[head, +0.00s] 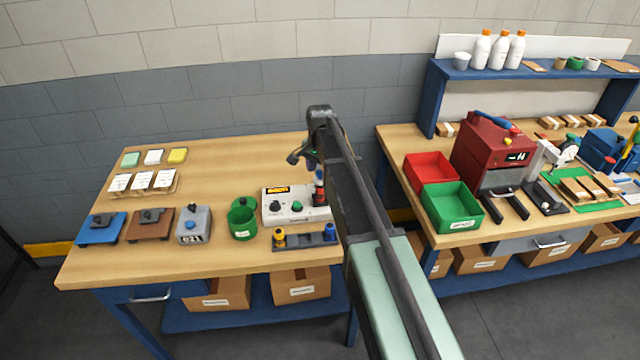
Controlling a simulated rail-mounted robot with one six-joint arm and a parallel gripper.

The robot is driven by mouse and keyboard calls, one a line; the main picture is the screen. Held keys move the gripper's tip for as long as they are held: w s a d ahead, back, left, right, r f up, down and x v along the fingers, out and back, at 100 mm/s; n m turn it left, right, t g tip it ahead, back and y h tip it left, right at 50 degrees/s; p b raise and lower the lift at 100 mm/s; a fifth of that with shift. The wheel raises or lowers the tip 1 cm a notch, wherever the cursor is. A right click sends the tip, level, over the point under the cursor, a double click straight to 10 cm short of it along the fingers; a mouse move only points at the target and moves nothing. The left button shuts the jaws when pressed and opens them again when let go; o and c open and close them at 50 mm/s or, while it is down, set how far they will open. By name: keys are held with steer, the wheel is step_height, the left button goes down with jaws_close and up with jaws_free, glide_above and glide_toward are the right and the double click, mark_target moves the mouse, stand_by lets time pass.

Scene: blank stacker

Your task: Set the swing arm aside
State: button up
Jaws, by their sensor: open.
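I cannot clearly make out a swing arm; part of the left table is hidden behind my own arm. A light grey control box (285,207) with an orange display and green and black knobs stands at the table's right part. A red and dark upright piece (319,188) shows at its right end, partly covered by my arm. My gripper (299,158) is small and dark in the head view, above the back of the table near the box. It is open, and nothing shows held in it. Its fingertips are hard to tell apart.
A dark rail (304,240) with yellow and blue knobs lies before the box. Red (431,170) and green (451,205) bins stand on the right bench. The left table's back middle is clear.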

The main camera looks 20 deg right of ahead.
steer(key=shift+f, duration=0.25)
jaws_close()
